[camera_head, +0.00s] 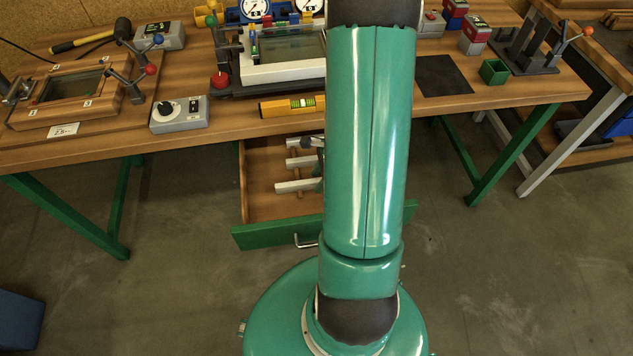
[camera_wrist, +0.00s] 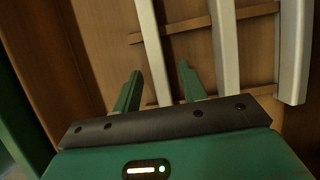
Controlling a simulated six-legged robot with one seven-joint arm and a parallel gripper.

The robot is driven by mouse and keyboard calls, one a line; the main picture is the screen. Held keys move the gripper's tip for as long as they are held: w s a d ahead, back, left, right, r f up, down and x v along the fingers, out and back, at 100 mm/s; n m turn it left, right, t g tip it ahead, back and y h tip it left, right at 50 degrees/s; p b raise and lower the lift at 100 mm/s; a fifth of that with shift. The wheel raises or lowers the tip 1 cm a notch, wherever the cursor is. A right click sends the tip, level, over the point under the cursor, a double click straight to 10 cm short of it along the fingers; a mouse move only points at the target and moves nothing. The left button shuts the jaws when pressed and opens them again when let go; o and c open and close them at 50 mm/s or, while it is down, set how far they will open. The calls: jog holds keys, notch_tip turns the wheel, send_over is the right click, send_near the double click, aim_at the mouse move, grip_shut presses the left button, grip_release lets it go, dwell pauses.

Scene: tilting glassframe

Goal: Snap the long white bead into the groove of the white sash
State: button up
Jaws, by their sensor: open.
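The white sash (camera_head: 285,73) lies in a dark fixture on the workbench, partly hidden by my arm. Several white beads lie in the open drawer below; one bead (camera_head: 295,186) shows left of my arm. In the wrist view three white bars cross the drawer: a left bead (camera_wrist: 154,55), a middle bead (camera_wrist: 225,45) and a right bead (camera_wrist: 294,50). I cannot tell which is the long one. My gripper (camera_wrist: 158,88) is open over the drawer, with the left bead running between its two green fingers. Whether the fingers touch it is unclear.
The wooden drawer (camera_head: 262,208) has a green front and slim wooden rails (camera_wrist: 190,28) under the beads. A yellow level (camera_head: 292,106) lies at the bench's front edge. A grey control box (camera_head: 180,114) and a wooden frame (camera_head: 75,92) stand left.

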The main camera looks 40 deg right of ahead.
jog(key=shift+a+f, duration=0.1)
jog(key=shift+f, duration=0.1)
grip_shut()
jog(key=shift+r, duration=0.15)
